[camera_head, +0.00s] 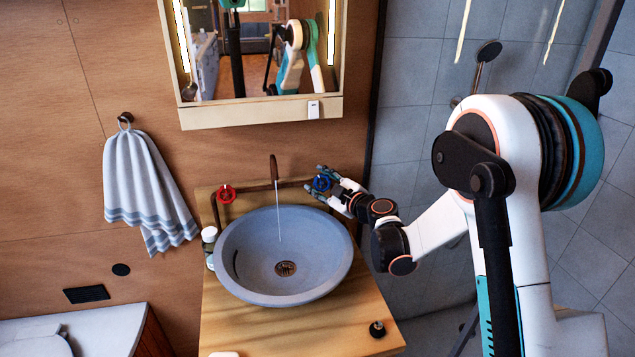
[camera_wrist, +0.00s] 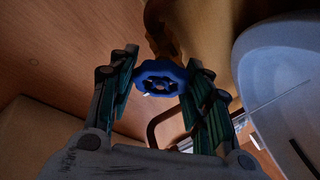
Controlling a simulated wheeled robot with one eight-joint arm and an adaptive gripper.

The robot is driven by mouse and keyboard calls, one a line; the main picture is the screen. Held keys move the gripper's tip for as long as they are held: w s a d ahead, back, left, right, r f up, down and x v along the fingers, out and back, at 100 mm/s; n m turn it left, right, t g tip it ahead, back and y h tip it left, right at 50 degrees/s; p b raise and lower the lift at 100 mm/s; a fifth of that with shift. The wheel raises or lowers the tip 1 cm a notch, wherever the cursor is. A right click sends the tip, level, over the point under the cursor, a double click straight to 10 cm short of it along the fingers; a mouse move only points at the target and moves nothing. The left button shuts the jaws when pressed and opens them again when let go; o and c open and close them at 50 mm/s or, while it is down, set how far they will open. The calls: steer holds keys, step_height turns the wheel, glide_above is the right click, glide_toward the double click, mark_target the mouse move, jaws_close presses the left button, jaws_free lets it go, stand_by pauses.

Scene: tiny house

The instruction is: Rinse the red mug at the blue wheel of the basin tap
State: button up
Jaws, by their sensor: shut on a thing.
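The blue wheel (camera_head: 322,184) is at the right end of the tap pipe behind the basin. My gripper (camera_head: 313,179) is shut on it from the right, with one finger on each side. In the wrist view the blue wheel (camera_wrist: 161,78) sits between the two fingers (camera_wrist: 162,66). The dark tap (camera_head: 273,170) stands at the basin's back edge, and a thin stream of water falls from it into the round grey basin (camera_head: 335,245). No red mug shows in either view.
A red wheel (camera_head: 225,194) is left of the tap. A small white-capped bottle (camera_head: 209,236) stands left of the basin. The wooden counter (camera_head: 275,335) is mostly clear in front, with a small dark object (camera_head: 377,329) at right. A mirror cabinet (camera_head: 262,112) hangs above, and a towel (camera_head: 145,190) hangs left.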

steer(key=shift+n+g+p, duration=0.3)
steer(key=shift+n+g, duration=0.4)
steer(key=shift+n, duration=0.7)
steer(key=o, duration=1.1)
steer(key=shift+a, duration=0.1)
